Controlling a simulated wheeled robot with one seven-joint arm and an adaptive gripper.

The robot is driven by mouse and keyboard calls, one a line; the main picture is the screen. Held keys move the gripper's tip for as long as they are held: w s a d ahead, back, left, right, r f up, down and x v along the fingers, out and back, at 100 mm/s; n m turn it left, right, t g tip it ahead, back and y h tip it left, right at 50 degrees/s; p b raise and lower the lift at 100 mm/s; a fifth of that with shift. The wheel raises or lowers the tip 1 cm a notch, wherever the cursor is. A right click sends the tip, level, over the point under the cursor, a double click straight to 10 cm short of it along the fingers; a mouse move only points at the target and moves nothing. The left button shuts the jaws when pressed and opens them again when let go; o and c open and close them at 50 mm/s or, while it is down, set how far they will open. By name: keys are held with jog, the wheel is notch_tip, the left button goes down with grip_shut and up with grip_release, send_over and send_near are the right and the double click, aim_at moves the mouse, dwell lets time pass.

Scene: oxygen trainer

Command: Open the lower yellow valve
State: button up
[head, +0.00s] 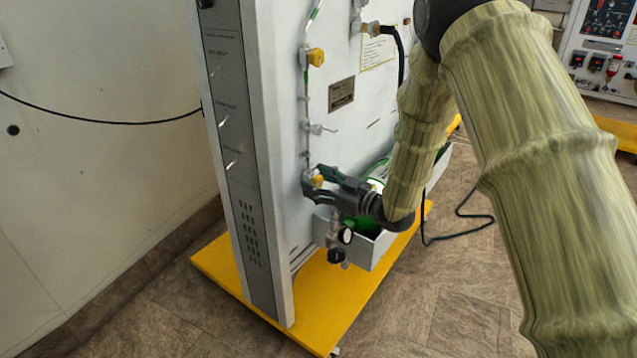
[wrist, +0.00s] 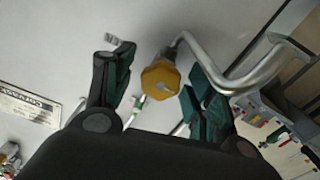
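The lower yellow valve (head: 317,181) is a small yellow knob low on the panel's pipe line. In the wrist view the yellow knob (wrist: 161,80) sits between the two fingers, with a visible gap on each side. My gripper (head: 322,176) is at the lower valve in the head view, its fingers around the knob. In the wrist view my gripper (wrist: 158,88) is open, with dark green finger pads. The knob's contact with the fingers is not seen. An upper yellow valve (head: 316,57) is higher on the same pipe.
A metal pipe (wrist: 245,75) bends away right of the knob. Pressure gauges (head: 345,236) hang below the valve. A grey box (head: 372,250) with a green cylinder is beside it. The panel stands on a yellow base (head: 325,310). Open floor lies in front.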

jog(key=v, duration=1.2)
dwell(0.3)
